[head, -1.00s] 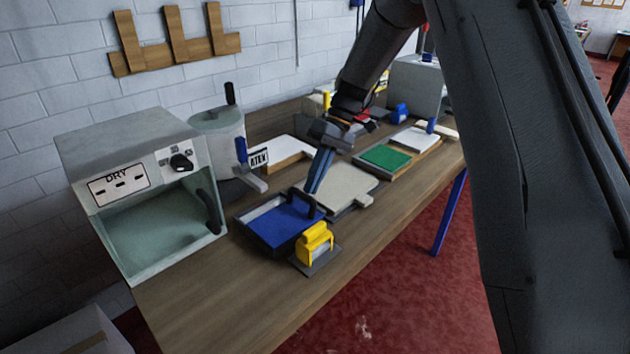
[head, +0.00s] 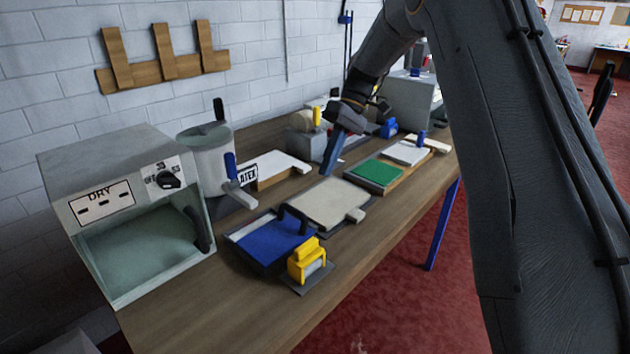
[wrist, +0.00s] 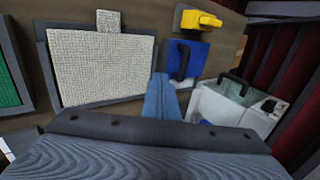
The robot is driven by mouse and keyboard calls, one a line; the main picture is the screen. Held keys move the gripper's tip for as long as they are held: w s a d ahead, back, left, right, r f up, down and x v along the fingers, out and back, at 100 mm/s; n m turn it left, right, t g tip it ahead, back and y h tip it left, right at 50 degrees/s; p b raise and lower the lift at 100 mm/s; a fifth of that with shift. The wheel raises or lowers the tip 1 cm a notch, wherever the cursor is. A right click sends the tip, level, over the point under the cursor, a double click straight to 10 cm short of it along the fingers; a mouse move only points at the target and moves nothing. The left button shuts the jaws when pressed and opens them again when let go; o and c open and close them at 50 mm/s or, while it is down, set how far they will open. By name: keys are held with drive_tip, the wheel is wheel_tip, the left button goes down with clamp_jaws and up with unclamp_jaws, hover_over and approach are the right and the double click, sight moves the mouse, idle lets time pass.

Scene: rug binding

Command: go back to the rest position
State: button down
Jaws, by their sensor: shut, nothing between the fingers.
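My gripper (head: 330,160) is shut and empty, with its blue fingers pointing down above the back edge of the beige woven piece. In the wrist view its blue fingers (wrist: 160,98) show together at the centre. The beige woven piece (head: 328,203) lies on a dark board with a small tab at its front right; it also shows in the wrist view (wrist: 102,66). No marked rest position is visible.
On the wooden table (head: 215,290) are a dryer box (head: 115,175), a latex pot (head: 208,160), a blue tray (head: 270,243), a yellow clamp-like tool (head: 307,260) and a green piece (head: 375,173).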

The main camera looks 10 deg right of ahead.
drive_tip(key=s+d+f+m+t+h, duration=0.1)
drive_tip(key=s+d+f+m, duration=0.1)
drive_tip(key=s, duration=0.7)
drive_tip(key=s+d+f+m+t+h, duration=0.2)
drive_tip(key=s+d+f+m, duration=0.1)
drive_tip(key=s, duration=0.6)
drive_tip(key=s+d+f+m+t+h, duration=0.2)
drive_tip(key=s+d+f+m, duration=0.1)
drive_tip(key=s, duration=0.6)
drive_tip(key=shift+s+d+f, duration=0.2)
drive_tip(key=shift+s+d, duration=0.15)
drive_tip(key=shift+d, duration=0.05)
